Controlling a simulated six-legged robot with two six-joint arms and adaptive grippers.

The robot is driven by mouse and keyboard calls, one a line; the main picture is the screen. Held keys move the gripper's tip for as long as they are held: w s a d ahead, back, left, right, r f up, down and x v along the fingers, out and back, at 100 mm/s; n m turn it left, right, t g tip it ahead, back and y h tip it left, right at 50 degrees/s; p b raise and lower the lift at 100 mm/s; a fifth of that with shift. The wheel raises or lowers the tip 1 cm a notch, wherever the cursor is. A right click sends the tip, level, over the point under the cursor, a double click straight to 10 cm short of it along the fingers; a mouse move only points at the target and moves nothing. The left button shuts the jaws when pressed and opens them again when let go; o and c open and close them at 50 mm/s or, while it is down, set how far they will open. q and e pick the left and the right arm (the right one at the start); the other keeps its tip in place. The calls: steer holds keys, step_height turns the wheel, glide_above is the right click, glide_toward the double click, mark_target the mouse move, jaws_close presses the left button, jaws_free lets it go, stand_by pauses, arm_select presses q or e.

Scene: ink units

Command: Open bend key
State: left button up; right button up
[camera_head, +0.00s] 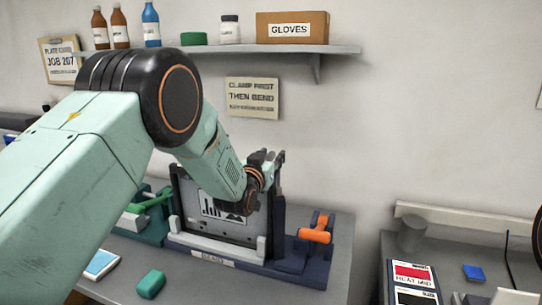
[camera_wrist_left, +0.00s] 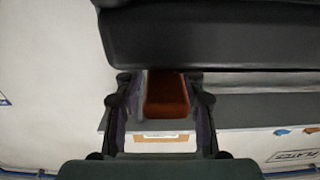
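The bend unit (camera_head: 213,261), a dark blue base with a label reading BEND, stands on the left bench. An orange handle (camera_head: 315,235), which looks like the bend key, sits on its right end. A dark plate (camera_head: 240,229) with a printed picture stands upright in the unit, partly hidden by my left arm. My left gripper (camera_head: 274,160) is near the top right of the plate, above and left of the orange handle. In the left wrist view its fingers (camera_wrist_left: 161,115) are apart, with a red-brown block showing between them; I cannot tell whether they touch it. My right gripper is out of view.
A green clamp (camera_head: 150,201) stands left of the plate and a green block (camera_head: 151,284) lies in front. A wall shelf (camera_head: 225,51) holds bottles and a gloves box (camera_head: 292,27). The right bench carries a grey cylinder (camera_head: 412,234) and a red-and-white card (camera_head: 413,275).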

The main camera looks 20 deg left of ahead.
arm_select(q)
steer(key=shift+s+a, duration=0.15)
steer(key=shift+a, duration=0.25)
steer(key=shift+w+d+f, duration=0.1)
steer(key=shift+w+d, duration=0.25)
steer(key=shift+d, duration=0.05)
steer(key=c, duration=0.4)
steer(key=shift+a, duration=0.2)
jaws_close()
